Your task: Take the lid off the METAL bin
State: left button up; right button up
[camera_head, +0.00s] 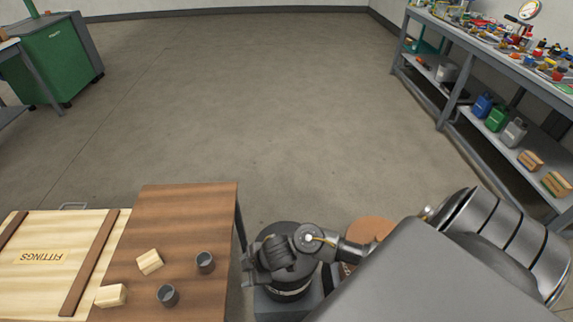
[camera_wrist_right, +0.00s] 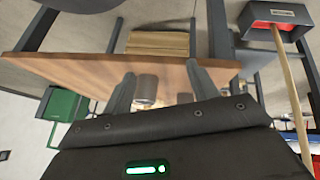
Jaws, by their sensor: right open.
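My right gripper (camera_head: 250,270) is open beside the right edge of the brown wooden table in the head view. In the right wrist view its two fingers (camera_wrist_right: 161,92) stand apart. A small grey cylinder (camera_wrist_right: 147,86) shows between them; I cannot tell how far beyond them it is. No bin can be surely read as METAL, and no lid is clearly visible. A grey open box (camera_wrist_right: 272,20) with a red inside and an unreadable label stands at the upper right of the wrist view. My left gripper is not in view.
The wooden table (camera_head: 190,215) carries two grey cups (camera_head: 205,262) and two pale blocks (camera_head: 150,262). A FITTINGS crate (camera_head: 50,285) is at its left. A round brown object (camera_head: 371,229) is partly hidden by my right arm. A workbench (camera_head: 480,45) stands right; open floor lies ahead.

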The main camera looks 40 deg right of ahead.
jog(key=w+d+r+n+g+h, duration=0.1)
jog(key=d+r+n+g, duration=0.15)
jog(key=d, duration=0.65)
jog(key=w+d+r+n+g+h, duration=0.1)
jog(key=d+r+n+g+h, duration=0.15)
jog(key=d, duration=0.75)
jog(key=shift+y, duration=0.45)
jog(key=f, duration=0.3)
jog(key=a+f+b, duration=0.1)
jog(key=f, duration=0.1)
jog(key=shift+s+a+f, duration=0.1)
jog(key=shift+s+f, duration=0.15)
jog(key=shift+f, duration=0.05)
jog(key=shift+w+a+f+b, duration=0.1)
jog(key=shift+a+f+b, duration=0.05)
jog(key=shift+f, duration=1.35)
jog(key=shift+w+a+f+b, duration=0.1)
jog(key=shift+a+f+b, duration=0.05)
jog(key=shift+f, duration=1.3)
jog(key=shift+s, duration=0.1)
jog(key=c, duration=1.1)
